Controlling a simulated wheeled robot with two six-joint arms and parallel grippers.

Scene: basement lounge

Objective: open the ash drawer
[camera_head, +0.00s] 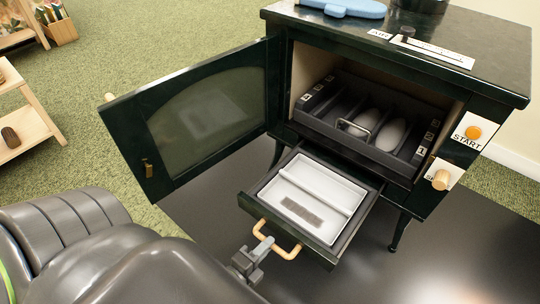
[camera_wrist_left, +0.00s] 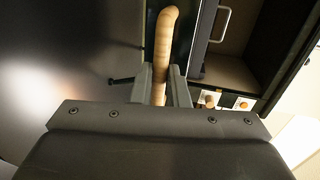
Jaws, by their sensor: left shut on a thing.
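The ash drawer (camera_head: 333,254) is pulled out from the lower front of the dark green stove (camera_head: 480,88), and a white two-part tray (camera_head: 310,180) lies in it. The drawer's wooden handle (camera_head: 287,252) is a curved bar on its front. My left gripper (camera_head: 262,247) is shut on the left part of this handle. In the left wrist view, the wooden handle (camera_wrist_left: 163,50) stands between the two fingers (camera_wrist_left: 160,88). My right gripper is not in view.
The stove door (camera_head: 205,110) stands wide open to the left. Above the drawer, a dark slotted rack (camera_head: 345,138) with a wire handle sits in the stove opening. A START button (camera_head: 473,132) and wooden knob (camera_head: 441,180) are at the right. Dark floor plate (camera_head: 440,250) lies clear below.

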